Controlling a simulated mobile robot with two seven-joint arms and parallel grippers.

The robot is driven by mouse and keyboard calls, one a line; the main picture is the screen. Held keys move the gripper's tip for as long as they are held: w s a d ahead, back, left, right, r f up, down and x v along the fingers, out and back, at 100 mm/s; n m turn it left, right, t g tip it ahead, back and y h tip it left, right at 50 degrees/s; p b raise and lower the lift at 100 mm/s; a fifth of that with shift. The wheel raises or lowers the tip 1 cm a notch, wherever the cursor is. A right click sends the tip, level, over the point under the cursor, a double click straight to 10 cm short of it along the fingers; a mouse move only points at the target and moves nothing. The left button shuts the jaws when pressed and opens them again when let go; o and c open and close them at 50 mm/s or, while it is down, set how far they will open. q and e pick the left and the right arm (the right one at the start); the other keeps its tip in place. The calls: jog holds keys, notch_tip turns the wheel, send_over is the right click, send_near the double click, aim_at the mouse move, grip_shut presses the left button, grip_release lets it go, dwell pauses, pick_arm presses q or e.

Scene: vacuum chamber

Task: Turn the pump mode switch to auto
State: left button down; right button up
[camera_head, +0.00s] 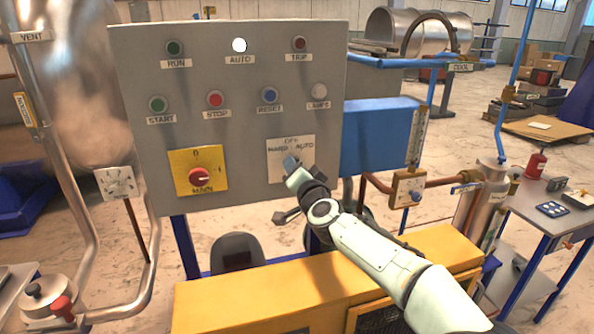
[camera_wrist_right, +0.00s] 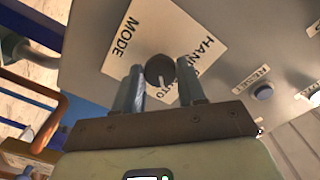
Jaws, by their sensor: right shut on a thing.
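The pump mode switch is a dark round knob (camera_wrist_right: 160,70) on a pale plate lettered MODE, HAND and AUTO. In the head view this plate (camera_head: 305,148) is at the lower right of the grey control panel (camera_head: 130,110), with OFF above HAND and AUTO. My right gripper (camera_wrist_right: 161,80) is shut on the knob, one finger on each side. In the head view the right gripper (camera_head: 293,166) hides the knob. The knob's white mark points down in the wrist view, toward the AUTO side; the fingers partly cover the lettering. My left gripper is not in view.
The AUTO lamp (camera_head: 239,45) glows white. A red rotary switch on a yellow plate (camera_head: 215,158) is left of the mode plate. RESET (camera_head: 270,96) and other buttons sit above. A blue box (camera_head: 375,140) adjoins the panel's right edge; a yellow cabinet (camera_head: 235,300) stands below.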

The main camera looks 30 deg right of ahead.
dwell(0.3)
jog(key=o, duration=1.1)
jog(key=shift+c, duration=0.2)
jog(key=shift+s, duration=0.1)
jog(key=b+v, duration=0.2)
jog(key=v, duration=1.1)
jog(key=shift+a, duration=0.15)
